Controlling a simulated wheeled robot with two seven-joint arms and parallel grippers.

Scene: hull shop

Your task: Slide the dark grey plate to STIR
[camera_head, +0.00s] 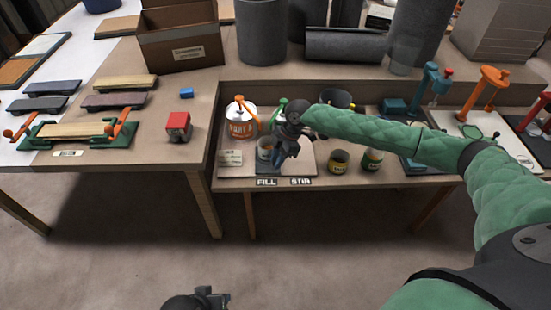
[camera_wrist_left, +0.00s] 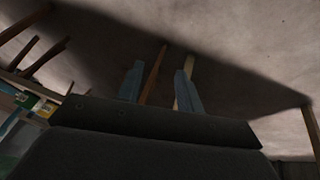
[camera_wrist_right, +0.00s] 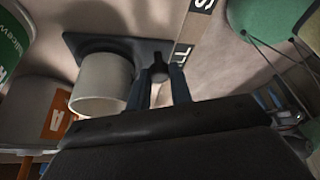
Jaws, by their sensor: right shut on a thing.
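The dark grey plate (camera_head: 267,170) lies on the lower bench, above the FILL label (camera_head: 266,182) and left of the STIR label (camera_head: 300,181). In the right wrist view the plate (camera_wrist_right: 148,48) carries a pale cup (camera_wrist_right: 100,88) and a small dark knob (camera_wrist_right: 158,70). The cup (camera_head: 264,148) stands upright on it. My right gripper (camera_head: 281,160) is at the plate's right side; its fingers (camera_wrist_right: 159,86) are shut on the knob, beside the cup. My left gripper (camera_head: 212,297) is low over the floor, away from the bench; its fingers (camera_wrist_left: 160,88) are apart and empty.
A white can with an orange pump (camera_head: 240,122) and a green pump (camera_head: 281,110) stand behind the plate. Bench surface above the STIR label looks clear, partly hidden by my arm.

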